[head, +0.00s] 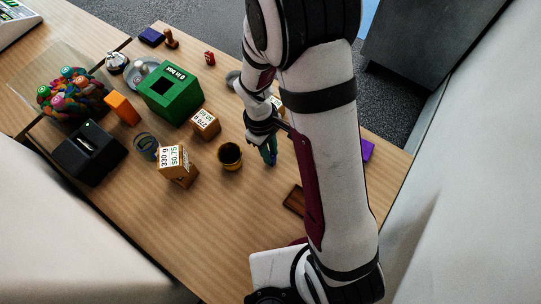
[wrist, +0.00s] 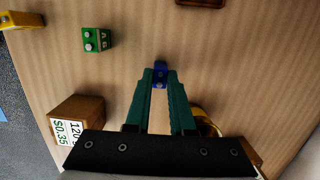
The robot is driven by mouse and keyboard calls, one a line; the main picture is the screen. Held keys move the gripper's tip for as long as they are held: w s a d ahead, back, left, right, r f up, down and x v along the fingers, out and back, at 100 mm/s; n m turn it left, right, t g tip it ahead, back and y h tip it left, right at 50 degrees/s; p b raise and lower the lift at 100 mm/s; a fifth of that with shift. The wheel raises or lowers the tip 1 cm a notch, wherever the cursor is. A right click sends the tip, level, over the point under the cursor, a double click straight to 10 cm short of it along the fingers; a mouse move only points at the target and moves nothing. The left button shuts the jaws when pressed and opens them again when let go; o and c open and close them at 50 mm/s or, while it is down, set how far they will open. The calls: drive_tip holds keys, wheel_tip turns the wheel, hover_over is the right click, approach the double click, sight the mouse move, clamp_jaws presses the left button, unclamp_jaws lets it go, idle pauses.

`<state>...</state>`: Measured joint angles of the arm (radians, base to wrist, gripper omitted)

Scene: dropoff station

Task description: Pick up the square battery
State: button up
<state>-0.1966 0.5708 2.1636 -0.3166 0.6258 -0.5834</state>
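A small green block with two studs and partly legible lettering, which looks like a square battery (wrist: 97,40), sits on the table at the upper left of the wrist view. My gripper (wrist: 160,73) has green fingers pointing down at the table, a little right of this block and apart from it. A small blue object (wrist: 161,70) shows at the fingertips and spans the gap between them. I cannot tell whether it is held or lies just below. In the head view my gripper (head: 268,158) is right of the yellow-rimmed cup, and my arm hides the table behind it.
Price-tagged boxes (head: 178,166) (head: 205,124), a dark yellow-rimmed cup (head: 230,155), a glass (head: 147,145) and a green box (head: 171,93) stand left of my gripper. A brown tray (head: 294,200) lies nearer. In the wrist view a tagged box (wrist: 75,118) is lower left and a yellow object (wrist: 22,20) upper left.

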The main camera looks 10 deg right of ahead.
clamp_jaws()
drive_tip(key=shift+r, duration=0.15)
